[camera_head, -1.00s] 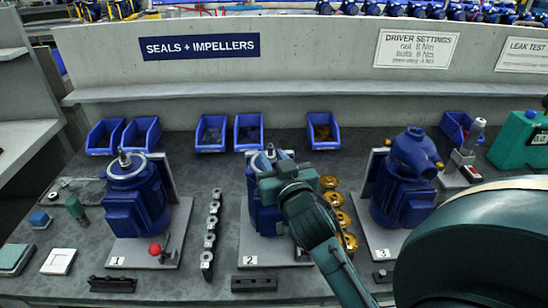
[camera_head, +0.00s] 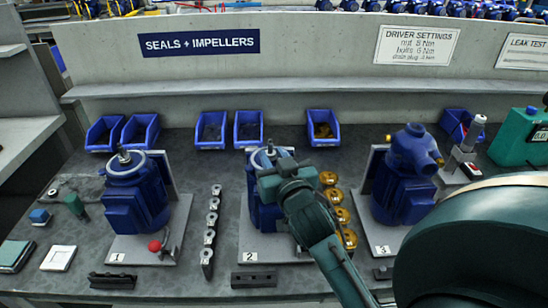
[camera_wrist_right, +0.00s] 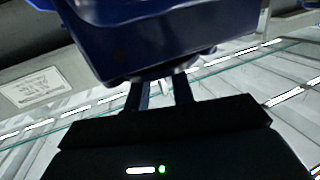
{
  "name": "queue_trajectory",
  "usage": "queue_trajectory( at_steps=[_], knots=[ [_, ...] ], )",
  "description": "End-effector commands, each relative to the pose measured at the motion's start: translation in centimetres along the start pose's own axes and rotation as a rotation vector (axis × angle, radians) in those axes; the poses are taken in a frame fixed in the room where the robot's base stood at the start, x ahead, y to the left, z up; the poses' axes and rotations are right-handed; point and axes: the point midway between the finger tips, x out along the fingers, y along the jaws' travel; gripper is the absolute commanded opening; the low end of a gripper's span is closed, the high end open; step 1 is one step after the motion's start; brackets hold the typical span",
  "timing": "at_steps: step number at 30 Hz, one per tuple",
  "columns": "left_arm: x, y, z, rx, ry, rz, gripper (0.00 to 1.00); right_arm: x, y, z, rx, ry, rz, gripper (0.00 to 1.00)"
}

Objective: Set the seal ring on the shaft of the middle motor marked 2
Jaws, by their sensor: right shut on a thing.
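The middle motor (camera_head: 264,215) is blue and stands on a grey plate marked 2 (camera_head: 249,256). The tip of its shaft (camera_head: 270,149) shows above the motor's top. My right gripper (camera_head: 268,175) is at the upper part of this motor, and its arm covers the motor's right side. The gripper's fingers (camera_wrist_right: 160,93) are shut on a small pale thing, apparently the seal ring, close to a large blue body (camera_wrist_right: 140,35). I cannot make out the ring's shape or whether it is around the shaft. My left gripper is not in view.
Motor 1 (camera_head: 135,200) stands to the left, and motor 3 (camera_head: 400,190) to the right. A row of grey rings (camera_head: 210,235) lies left of plate 2, and brass impellers (camera_head: 340,215) lie at its right. Blue bins (camera_head: 247,140) line the back.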

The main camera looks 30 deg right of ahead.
Motion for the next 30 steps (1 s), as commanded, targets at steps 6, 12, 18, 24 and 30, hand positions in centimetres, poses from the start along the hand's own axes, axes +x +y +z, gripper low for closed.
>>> queue_trajectory(
  at_steps=[6,12,18,24,30],
  knots=[
    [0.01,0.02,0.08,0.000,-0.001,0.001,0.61,0.01,0.02,0.21,0.000,-0.001,0.001,0.03],
    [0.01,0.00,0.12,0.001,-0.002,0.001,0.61,0.02,0.02,0.36,0.000,0.000,0.000,0.03],
    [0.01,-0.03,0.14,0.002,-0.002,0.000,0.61,0.02,0.02,0.45,0.000,0.000,0.000,0.03],
    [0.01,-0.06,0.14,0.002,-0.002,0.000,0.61,0.02,0.01,0.48,0.000,-0.002,0.000,0.31],
    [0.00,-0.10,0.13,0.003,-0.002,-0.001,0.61,0.02,0.01,0.46,0.000,-0.001,0.000,0.47]
  ],
)
